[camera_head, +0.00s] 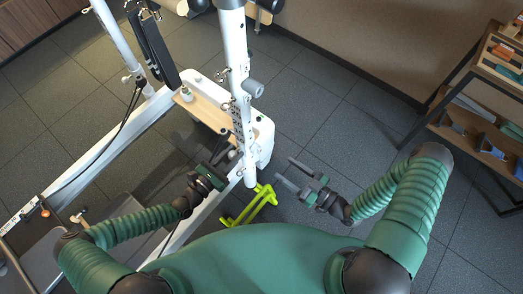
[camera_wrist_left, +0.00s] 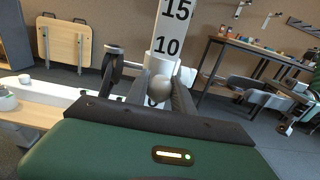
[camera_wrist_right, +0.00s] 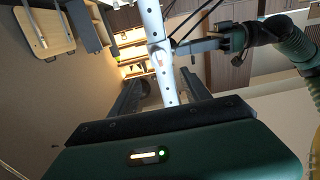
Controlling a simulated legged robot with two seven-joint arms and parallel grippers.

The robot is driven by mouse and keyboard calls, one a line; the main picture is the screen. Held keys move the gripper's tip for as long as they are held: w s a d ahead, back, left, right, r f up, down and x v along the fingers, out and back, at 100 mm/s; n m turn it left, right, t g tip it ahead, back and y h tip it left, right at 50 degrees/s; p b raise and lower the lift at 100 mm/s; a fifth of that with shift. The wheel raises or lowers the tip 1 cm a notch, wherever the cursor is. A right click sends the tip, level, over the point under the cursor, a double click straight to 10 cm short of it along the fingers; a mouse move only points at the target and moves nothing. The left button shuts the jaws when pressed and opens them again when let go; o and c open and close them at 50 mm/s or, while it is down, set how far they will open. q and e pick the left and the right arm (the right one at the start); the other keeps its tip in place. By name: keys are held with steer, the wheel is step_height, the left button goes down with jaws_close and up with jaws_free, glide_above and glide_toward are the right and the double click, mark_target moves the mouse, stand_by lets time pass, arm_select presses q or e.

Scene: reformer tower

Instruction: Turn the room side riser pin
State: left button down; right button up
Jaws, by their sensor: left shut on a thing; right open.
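The white riser post (camera_head: 235,60) of the reformer tower stands upright at the middle of the head view. In the left wrist view its numbered face (camera_wrist_left: 172,30) shows the marks 15 and 10. A round grey-brown pin knob (camera_wrist_left: 160,86) sits low on the post. My left gripper (camera_head: 227,158) is at the post's lower part, its fingers shut on either side of the knob. My right gripper (camera_head: 287,173) is open and empty, to the right of the post and apart from it. The right wrist view shows a holed white post (camera_wrist_right: 158,45) beyond its open fingers.
A lime-green bracket (camera_head: 257,203) lies near the post's foot. A second white upright (camera_head: 118,40) stands further left. A shelf rack (camera_head: 470,90) stands at right. The floor between is clear.

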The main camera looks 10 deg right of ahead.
mark_target(257, 150)
steer(key=x, duration=1.1)
steer(key=shift+w+a, duration=0.25)
steer(key=shift+a, duration=0.05)
steer(key=shift+c, duration=0.4)
jaws_close()
